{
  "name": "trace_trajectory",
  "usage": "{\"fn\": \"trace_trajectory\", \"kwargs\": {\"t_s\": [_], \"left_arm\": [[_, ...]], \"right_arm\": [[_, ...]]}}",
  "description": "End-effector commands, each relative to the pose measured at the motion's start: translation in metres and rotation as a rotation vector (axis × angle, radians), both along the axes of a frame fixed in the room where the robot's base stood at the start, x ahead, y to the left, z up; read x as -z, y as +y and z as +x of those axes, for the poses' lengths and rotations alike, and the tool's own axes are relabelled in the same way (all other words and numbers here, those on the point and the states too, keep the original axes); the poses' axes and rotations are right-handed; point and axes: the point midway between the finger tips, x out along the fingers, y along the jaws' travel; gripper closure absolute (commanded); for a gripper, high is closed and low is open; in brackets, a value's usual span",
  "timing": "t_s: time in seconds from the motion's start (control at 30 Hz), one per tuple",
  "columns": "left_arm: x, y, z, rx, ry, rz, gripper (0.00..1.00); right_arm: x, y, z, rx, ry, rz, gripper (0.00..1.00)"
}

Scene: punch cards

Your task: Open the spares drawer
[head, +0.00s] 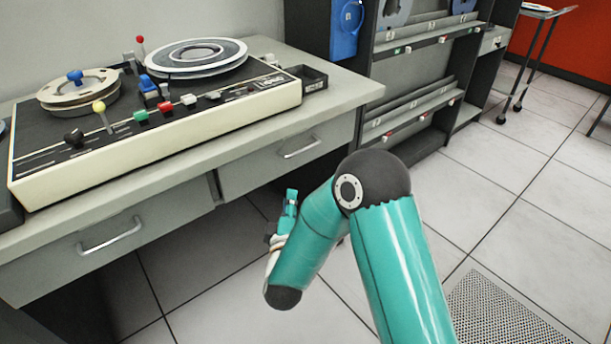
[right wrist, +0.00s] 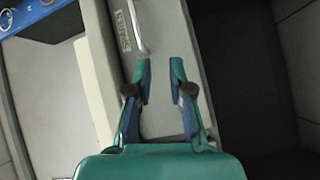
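The spares drawer (right wrist: 160,55) shows in the right wrist view as a grey front with a "SPARES" label (right wrist: 123,30) and a metal bar handle (right wrist: 137,28). In the head view the drawer on the right side of the desk (head: 255,172), with its handle (head: 300,148), is nearest my right gripper; no label is legible there. Its front looks closed. My right gripper (head: 291,198) is in front of and below it. In the right wrist view this gripper (right wrist: 161,66) is open and empty, its fingertips just short of the handle. My left gripper is out of view.
A second drawer handle (head: 110,235) is on the desk's left. A cream console (head: 200,125) with reels and levers stands on the desk top. A small black tray (head: 314,79) sits at the desk's right end. A dark shelf unit (head: 420,90) stands beyond; tiled floor lies open at right.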

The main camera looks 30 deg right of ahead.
Motion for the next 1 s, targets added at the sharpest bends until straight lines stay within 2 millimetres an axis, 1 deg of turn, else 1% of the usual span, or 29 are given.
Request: {"fn": "trace_trajectory", "kwargs": {"t_s": [0.03,0.1,0.23,0.37,0.47,0.57,0.8,1.0], "left_arm": [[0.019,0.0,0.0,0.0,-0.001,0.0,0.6],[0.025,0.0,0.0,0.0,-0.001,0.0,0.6],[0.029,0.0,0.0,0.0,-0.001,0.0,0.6],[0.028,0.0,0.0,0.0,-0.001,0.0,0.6],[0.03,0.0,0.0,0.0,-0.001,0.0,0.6],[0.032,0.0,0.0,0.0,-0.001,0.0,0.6],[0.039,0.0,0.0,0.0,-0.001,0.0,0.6],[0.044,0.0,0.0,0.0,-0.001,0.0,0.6]], "right_arm": [[0.005,-0.004,-0.002,0.031,-0.013,-0.06,0.79],[-0.003,-0.009,-0.005,0.07,-0.019,-0.13,0.79],[-0.012,-0.014,-0.007,0.109,-0.021,-0.192,0.79],[-0.016,-0.022,0.0,0.116,-0.022,-0.201,0.79],[-0.018,-0.032,0.011,0.117,-0.022,-0.2,0.79],[-0.02,-0.045,0.025,0.117,-0.021,-0.198,0.79],[-0.026,-0.079,0.065,0.114,-0.022,-0.199,0.79],[-0.031,-0.103,0.094,0.112,-0.021,-0.198,0.79]]}}
